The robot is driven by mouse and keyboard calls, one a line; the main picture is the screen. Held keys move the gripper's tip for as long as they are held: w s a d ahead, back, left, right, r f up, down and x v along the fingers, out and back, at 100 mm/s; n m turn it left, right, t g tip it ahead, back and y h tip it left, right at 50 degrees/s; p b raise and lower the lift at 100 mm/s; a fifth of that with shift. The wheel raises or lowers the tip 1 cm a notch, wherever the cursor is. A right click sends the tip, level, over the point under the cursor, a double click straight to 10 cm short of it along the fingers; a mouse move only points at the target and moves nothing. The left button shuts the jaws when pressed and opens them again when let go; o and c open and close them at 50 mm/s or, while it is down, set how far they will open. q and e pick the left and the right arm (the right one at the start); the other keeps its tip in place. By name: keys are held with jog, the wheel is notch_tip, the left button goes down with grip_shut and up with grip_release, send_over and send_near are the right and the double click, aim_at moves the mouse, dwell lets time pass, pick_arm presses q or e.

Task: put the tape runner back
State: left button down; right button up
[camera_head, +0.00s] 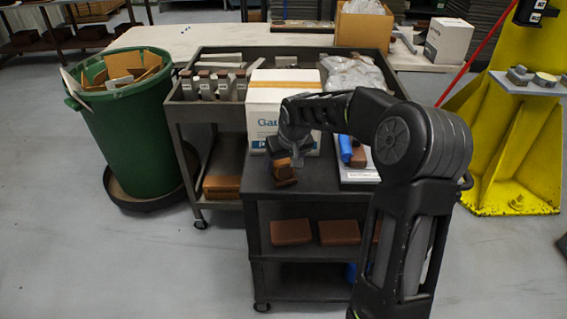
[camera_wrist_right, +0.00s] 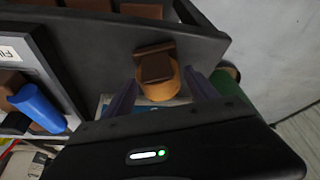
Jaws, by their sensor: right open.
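A small brown and orange item, which looks like the tape runner (camera_head: 284,172), stands on the dark cart top (camera_head: 262,184) near its left edge, in front of a white carton. In the right wrist view the tape runner (camera_wrist_right: 157,78) shows a rounded orange body with brown blocky parts. My right gripper (camera_head: 284,156) is over it, pointing down. In the wrist view my open right fingers (camera_wrist_right: 160,92) lie on either side of the orange body; whether they touch it I cannot tell. My left gripper is not in view.
The white carton (camera_head: 262,103) stands close behind. A light labelled tray (camera_head: 355,176) with a blue item (camera_head: 346,149) and brown blocks lies to the right. Brown boxes (camera_head: 291,232) sit on the shelf below. A green bin (camera_head: 135,130) stands at left.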

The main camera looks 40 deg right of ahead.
jog(key=shift+r, duration=0.2)
jog(key=v, duration=1.2)
jog(key=shift+b, duration=0.4)
jog(key=shift+f, duration=0.1)
